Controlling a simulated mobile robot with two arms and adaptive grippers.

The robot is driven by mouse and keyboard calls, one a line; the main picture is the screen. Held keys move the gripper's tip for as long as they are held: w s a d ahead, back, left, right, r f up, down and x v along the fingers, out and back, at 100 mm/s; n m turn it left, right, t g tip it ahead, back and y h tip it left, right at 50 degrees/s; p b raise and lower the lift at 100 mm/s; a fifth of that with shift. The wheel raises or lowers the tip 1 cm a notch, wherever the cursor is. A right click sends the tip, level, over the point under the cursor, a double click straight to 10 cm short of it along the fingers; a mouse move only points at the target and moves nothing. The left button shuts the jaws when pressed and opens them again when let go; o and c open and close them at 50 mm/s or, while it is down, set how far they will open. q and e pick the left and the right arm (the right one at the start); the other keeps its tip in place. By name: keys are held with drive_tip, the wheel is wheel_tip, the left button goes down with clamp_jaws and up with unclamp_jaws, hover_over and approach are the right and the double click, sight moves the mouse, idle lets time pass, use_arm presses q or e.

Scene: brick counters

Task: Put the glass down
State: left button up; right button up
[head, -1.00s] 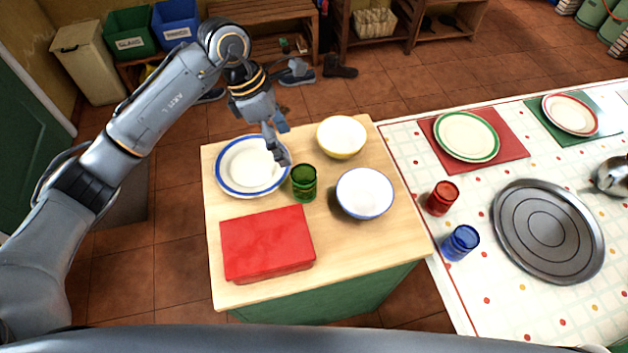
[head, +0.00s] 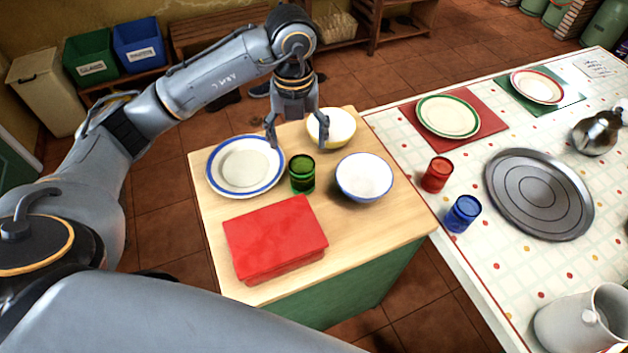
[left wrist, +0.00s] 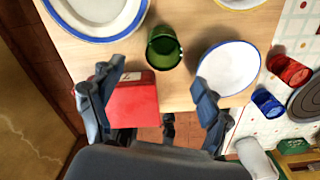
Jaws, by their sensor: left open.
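A green glass (head: 302,175) stands upright on the wooden counter top (head: 370,235), between a blue-rimmed plate and a white bowl. It also shows in the left wrist view (left wrist: 163,50), upper middle. My left gripper (head: 297,140) is open and empty, with its fingers spread just behind and above the green glass in the head view. In the left wrist view the fingers (left wrist: 153,92) are wide apart and the glass shows beyond them. A red glass (head: 436,174) and a blue glass (head: 462,213) stand on the tiled counter. My right gripper is not in view.
The blue-rimmed plate (head: 245,166), white bowl (head: 364,178), yellow bowl (head: 331,129) and red box (head: 275,240) surround the green glass closely. The tiled counter (head: 480,270) on the right holds a round metal tray (head: 540,193) and a white jug (head: 580,322). Bare wood lies right of the box.

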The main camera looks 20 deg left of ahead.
sight(302, 176)
use_arm(q)
wheel_tip(302, 176, down, 6)
drive_tip(key=shift+f+p, duration=0.25)
drive_tip(key=shift+p, duration=0.1)
drive_tip(key=shift+d+f, duration=0.1)
drive_tip(key=shift+f, duration=0.75)
drive_tip(key=f, duration=0.2)
drive_tip(key=f+p, duration=0.1)
drive_tip(key=shift+w+d+f, duration=0.15)
drive_tip(key=shift+d+f, duration=0.05)
drive_tip(key=shift+f, duration=0.65)
drive_tip(key=c, duration=1.5)
drive_tip(key=shift+o, duration=0.2)
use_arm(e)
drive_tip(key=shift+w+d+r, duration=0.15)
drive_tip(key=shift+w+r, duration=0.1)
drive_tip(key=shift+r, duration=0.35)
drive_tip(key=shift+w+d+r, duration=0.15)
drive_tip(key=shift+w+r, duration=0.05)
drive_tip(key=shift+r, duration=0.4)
use_arm(q)
drive_tip(key=shift+r, duration=0.1)
